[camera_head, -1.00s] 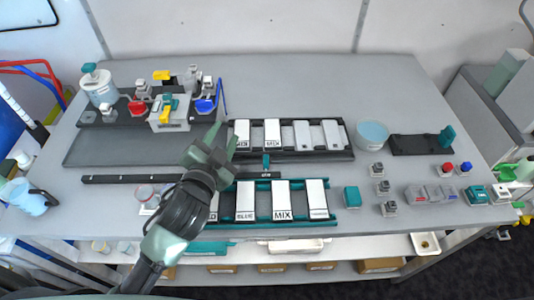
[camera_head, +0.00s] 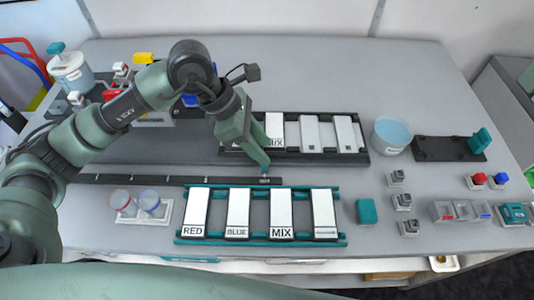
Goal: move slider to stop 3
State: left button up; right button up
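The dark slider rail (camera_head: 170,180) runs across the middle of the table, with small pale marks along it. The slider's small teal knob (camera_head: 265,170) is at the rail's right end, above a small white label too small to read. My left gripper (camera_head: 263,162) points down and to the right, its fingertips at the knob and partly covering it. The fingers overlap from this side, so I cannot tell whether they grip the knob. My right gripper is not in view.
A teal rack (camera_head: 260,242) with white cards marked RED, BLUE and MIX lies in front of the rail. A dark rack (camera_head: 292,155) with white cards is behind it. Two small cups (camera_head: 136,203) stand front left. A blue-filled bowl (camera_head: 392,134) is to the right.

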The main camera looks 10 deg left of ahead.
pick_arm(q)
jog(key=shift+y, duration=0.6)
jog(key=f, duration=0.2)
jog(key=f+p, duration=0.1)
jog(key=f, duration=0.2)
jog(key=w+f+p, duration=0.1)
jog(key=f, duration=0.1)
jog(key=shift+d+f, duration=0.3)
grip_shut()
jog(key=shift+w+r, duration=0.1)
dwell(0.6)
